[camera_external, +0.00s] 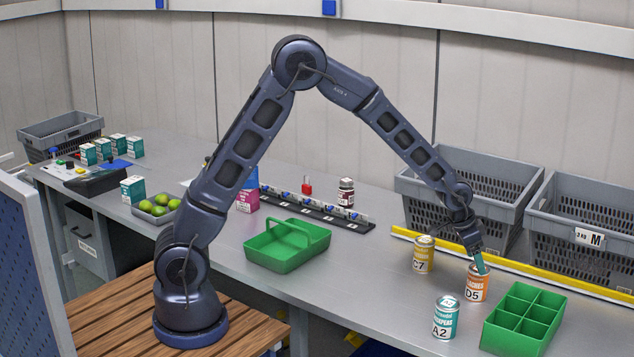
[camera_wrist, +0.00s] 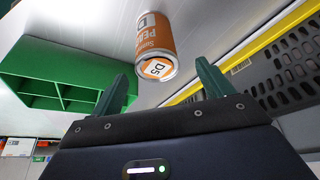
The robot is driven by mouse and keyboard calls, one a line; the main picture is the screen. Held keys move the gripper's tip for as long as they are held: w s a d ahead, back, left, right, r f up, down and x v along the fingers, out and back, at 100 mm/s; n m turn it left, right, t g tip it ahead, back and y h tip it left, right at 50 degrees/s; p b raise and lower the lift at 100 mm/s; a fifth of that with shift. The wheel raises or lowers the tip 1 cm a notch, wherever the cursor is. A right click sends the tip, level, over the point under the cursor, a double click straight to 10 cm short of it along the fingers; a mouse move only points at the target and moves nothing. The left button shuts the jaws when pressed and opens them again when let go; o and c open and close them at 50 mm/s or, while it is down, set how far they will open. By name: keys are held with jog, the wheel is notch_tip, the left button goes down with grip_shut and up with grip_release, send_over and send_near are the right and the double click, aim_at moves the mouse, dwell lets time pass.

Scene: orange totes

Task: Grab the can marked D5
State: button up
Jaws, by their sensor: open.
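The can marked D5 (camera_external: 479,287) is orange and white and stands upright on the grey bench at the right. My gripper (camera_external: 480,266) points down at its top, and a teal finger overlaps the can's upper edge in the external view. In the wrist view the can (camera_wrist: 157,36) shows between and beyond the tips of my open gripper (camera_wrist: 161,72). Its D5 top label faces me. I see a gap on each side, and nothing is held. How far the fingertips reach down beside the can is unclear.
A yellow can C7 (camera_external: 424,254) stands left of D5, and a teal can A2 (camera_external: 445,318) stands nearer the front. A green divided tray (camera_external: 511,340) is close on the right. Grey crates (camera_external: 583,262) stand behind a yellow strip (camera_external: 560,277). A green caddy (camera_external: 283,262) sits further left.

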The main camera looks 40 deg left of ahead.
aim_at(480, 279)
jog(key=x, duration=0.3)
jog(key=shift+s+x, duration=0.15)
jog(key=shift+x, duration=1.1)
jog(key=shift+s+x, duration=0.2)
jog(key=shift+x, duration=1.1)
jog(key=shift+f, duration=0.1)
jog(key=c, duration=1.3)
